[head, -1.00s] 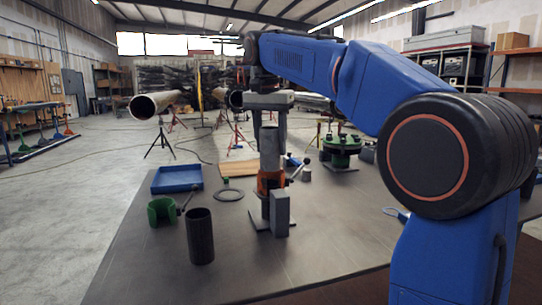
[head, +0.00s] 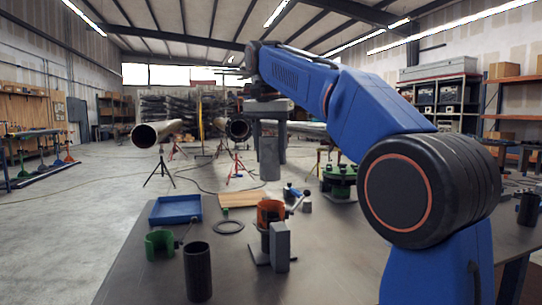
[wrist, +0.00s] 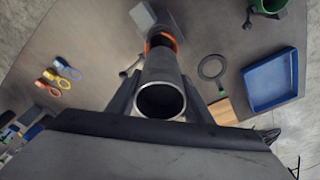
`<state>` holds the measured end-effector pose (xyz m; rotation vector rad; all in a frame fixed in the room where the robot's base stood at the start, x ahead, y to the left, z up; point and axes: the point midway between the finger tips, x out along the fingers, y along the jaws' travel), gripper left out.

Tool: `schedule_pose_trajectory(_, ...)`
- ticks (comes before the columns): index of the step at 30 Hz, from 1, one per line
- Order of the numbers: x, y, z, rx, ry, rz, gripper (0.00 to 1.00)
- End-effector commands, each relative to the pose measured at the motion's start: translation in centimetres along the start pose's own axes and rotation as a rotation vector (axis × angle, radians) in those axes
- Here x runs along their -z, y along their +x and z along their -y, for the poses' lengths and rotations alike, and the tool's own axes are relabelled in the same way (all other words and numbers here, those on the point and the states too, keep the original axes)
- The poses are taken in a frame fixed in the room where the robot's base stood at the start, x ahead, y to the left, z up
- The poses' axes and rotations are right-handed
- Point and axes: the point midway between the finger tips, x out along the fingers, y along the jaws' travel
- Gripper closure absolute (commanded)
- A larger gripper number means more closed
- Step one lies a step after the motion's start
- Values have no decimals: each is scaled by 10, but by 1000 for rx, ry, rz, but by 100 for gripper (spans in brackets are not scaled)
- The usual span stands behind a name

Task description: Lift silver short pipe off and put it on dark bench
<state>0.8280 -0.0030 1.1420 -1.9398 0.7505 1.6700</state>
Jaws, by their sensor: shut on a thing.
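The silver short pipe (head: 269,160) hangs upright from my gripper (head: 270,135). In the head view it is above the orange clamp (head: 269,212), with a gap between them. In the wrist view I look onto the pipe's open end (wrist: 160,100), with the fingers (wrist: 162,108) on both sides of it. My gripper is shut on the pipe. The orange clamp also shows in the wrist view (wrist: 160,35), partly hidden behind the pipe. It stands beside a grey block (head: 280,247) on the dark bench (head: 340,245).
On the bench are a black tube (head: 198,272), a green holder (head: 159,245), a blue tray (head: 176,219), a dark ring (head: 229,227) and a wooden board (head: 238,200). A green flanged part (head: 340,182) stands further back. The bench right of the clamp looks bare.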

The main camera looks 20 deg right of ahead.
Motion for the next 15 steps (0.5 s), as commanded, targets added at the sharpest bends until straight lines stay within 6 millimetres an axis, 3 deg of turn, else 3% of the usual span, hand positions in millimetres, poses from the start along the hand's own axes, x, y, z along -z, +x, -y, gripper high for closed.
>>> schedule_pose_trajectory(15,4,-25,0,1,1,-1,87)
